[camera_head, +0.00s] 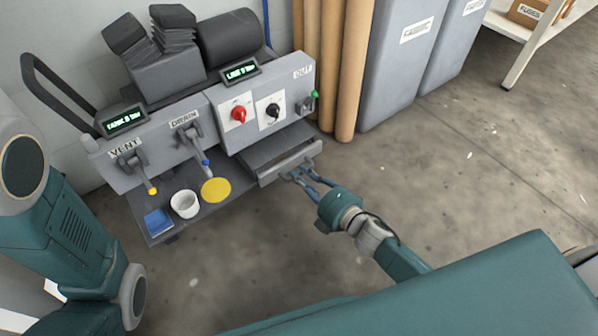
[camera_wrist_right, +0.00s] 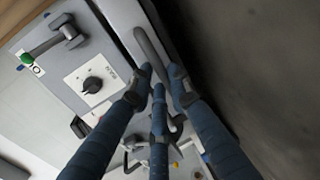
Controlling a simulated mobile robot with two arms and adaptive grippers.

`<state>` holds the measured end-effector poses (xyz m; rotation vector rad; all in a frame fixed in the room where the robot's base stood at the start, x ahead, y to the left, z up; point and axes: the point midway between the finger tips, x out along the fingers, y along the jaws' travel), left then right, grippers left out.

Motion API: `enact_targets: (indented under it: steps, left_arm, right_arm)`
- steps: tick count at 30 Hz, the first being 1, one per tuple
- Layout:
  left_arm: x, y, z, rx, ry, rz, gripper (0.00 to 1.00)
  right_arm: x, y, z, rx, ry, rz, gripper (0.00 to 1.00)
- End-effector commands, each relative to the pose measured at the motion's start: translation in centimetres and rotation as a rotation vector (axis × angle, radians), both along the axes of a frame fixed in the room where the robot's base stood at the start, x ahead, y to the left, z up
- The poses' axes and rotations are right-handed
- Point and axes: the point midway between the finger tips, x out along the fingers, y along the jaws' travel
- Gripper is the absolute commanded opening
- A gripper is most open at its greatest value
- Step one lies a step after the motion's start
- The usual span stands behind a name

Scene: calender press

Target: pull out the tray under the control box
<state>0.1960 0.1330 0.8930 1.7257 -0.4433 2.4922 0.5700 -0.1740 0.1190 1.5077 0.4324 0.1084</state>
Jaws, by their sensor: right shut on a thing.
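The grey tray (camera_head: 268,158) sits under the control box (camera_head: 268,98), which carries a red knob and a black knob. The tray is partly out, and its front with a bar handle (camera_head: 291,163) stands forward of the box. My right gripper (camera_head: 297,174) is at the handle, its fingers shut on it. In the right wrist view the dark handle (camera_wrist_right: 150,50) runs between the blue fingers of my right gripper (camera_wrist_right: 163,85). The tray's inside shows only as a narrow strip. My left arm shows at the left edge, but its gripper is out of view.
A white cup (camera_head: 184,204), a blue sponge-like block (camera_head: 158,222) and a yellow disc (camera_head: 216,190) rest on the low shelf left of the tray. Brown rolls (camera_head: 353,70) and grey bins (camera_head: 405,60) stand to the right. The floor in front is clear.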

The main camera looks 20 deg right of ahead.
Motion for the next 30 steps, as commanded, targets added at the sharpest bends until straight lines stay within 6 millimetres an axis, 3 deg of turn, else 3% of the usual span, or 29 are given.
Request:
enact_targets:
  steps: [9, 15, 21, 30]
  left_arm:
    - [0.0, 0.0, 2.7, 0.000, 0.001, 0.001, 0.40]
    - [0.0, 0.0, 3.8, 0.000, 0.001, 0.001, 0.40]
    - [0.1, 0.1, 4.1, -0.002, 0.001, -0.001, 0.40]
    - [1.1, 0.0, 3.7, -0.001, 0.027, 0.001, 0.40]
  right_arm:
    - [-7.5, -2.6, 0.1, 0.001, 0.009, -0.003, 0.00]
    - [-11.3, -4.0, 0.1, 0.002, 0.006, -0.002, 0.00]
    - [-13.3, -4.8, 0.0, 0.000, 0.003, 0.000, 0.00]
    - [-13.7, -4.9, 0.0, 0.001, 0.000, 0.001, 0.00]
